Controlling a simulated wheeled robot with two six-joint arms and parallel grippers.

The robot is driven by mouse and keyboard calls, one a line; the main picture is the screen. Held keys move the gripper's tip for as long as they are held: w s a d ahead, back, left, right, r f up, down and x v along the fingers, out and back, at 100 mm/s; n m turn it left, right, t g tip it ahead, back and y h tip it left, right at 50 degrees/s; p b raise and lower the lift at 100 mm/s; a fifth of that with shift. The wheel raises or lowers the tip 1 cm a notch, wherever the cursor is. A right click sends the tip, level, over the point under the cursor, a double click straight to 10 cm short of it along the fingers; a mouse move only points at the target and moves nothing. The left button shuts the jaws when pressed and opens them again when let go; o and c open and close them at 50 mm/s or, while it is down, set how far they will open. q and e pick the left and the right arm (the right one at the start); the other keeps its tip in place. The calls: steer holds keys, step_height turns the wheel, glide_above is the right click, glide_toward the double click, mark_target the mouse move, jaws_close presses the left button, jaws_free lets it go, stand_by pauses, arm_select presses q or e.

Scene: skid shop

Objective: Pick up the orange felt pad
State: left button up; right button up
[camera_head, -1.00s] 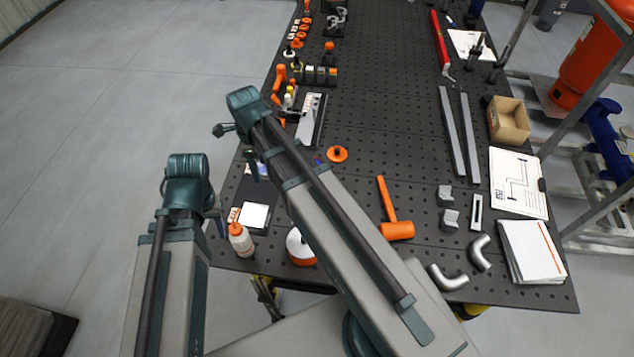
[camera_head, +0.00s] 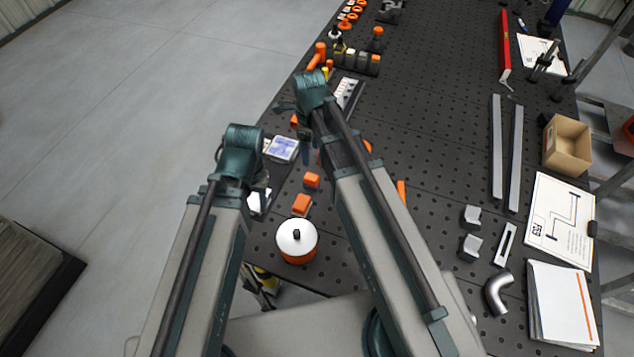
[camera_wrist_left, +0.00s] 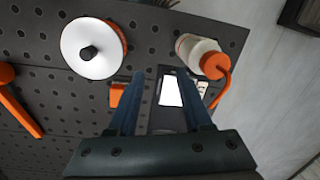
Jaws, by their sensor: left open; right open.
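Two small orange pieces lie near the table's left edge in the head view, a farther one (camera_head: 311,180) and a nearer one (camera_head: 302,203). I cannot tell whether either is the felt pad. An orange piece (camera_wrist_left: 116,95) also shows beside the left finger in the left wrist view, partly hidden by it. My left gripper (camera_head: 262,190) is open over the table's edge, left of the orange pieces; its two fingers (camera_wrist_left: 158,76) are apart, with a white-faced dark item (camera_wrist_left: 170,91) seen between them. My right gripper (camera_head: 304,142) is open, farther back, partly hidden by its arm.
A round white-topped orange tub (camera_head: 297,240) with a black knob stands near the front edge. A white bottle (camera_wrist_left: 196,53) with an orange spout is right of the fingers in the wrist view. Steel bars (camera_head: 497,150) and a cardboard box (camera_head: 567,146) are at right.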

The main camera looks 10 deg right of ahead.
mark_target(311, 176)
arm_select(q)
steer(key=shift+f+b, duration=6.95)
steer(key=shift+f, duration=0.05)
arm_select(e)
steer(key=shift+f, duration=7)
arm_select(q)
steer(key=shift+r, duration=0.1)
arm_select(e)
steer(key=shift+r, duration=0.1)
jaws_close()
